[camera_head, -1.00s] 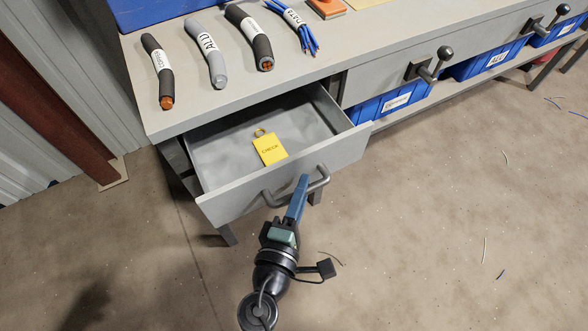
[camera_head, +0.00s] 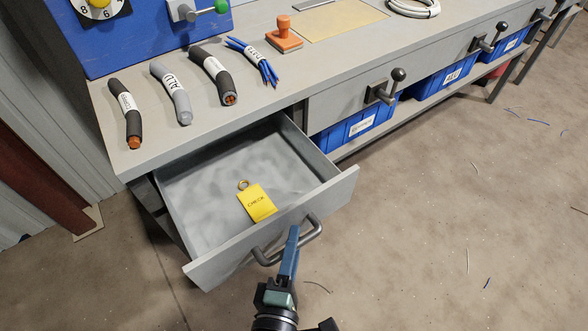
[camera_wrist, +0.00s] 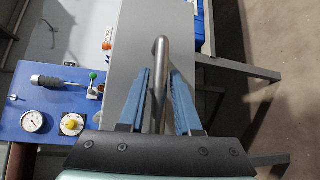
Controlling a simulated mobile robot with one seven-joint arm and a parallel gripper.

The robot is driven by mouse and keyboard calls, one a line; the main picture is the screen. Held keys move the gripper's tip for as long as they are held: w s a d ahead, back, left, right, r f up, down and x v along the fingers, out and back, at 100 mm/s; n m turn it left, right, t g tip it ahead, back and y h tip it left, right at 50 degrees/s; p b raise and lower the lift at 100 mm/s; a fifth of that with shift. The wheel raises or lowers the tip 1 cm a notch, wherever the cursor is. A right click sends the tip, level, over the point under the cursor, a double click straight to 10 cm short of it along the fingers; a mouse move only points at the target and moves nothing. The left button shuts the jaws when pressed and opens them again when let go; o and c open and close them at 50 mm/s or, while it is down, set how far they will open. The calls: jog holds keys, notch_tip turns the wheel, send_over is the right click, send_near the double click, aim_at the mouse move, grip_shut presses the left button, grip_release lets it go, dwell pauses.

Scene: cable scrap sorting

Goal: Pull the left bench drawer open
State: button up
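The left bench drawer (camera_head: 290,240) is pulled well out from the bench, with its inside in view. Its grey bar handle (camera_head: 310,236) is on the drawer front. My gripper (camera_head: 293,236) is at this handle, with blue fingers. In the wrist view the handle bar (camera_wrist: 160,75) runs between the two fingers of my gripper (camera_wrist: 160,88), close to both; they look shut on it. A yellow tag marked CHECK (camera_head: 257,203) with a small ring lies on the drawer floor.
Several labelled cable pieces (camera_head: 174,92) and an orange stamp (camera_head: 284,34) lie on the bench top (camera_head: 330,60). Blue bins (camera_head: 355,130) stand below, right of the drawer. Another drawer with a knobbed lever (camera_head: 385,88) is shut. The floor in front is mostly clear.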

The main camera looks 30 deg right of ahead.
jog(key=shift+o, duration=0.9)
jog(key=v, duration=1.3)
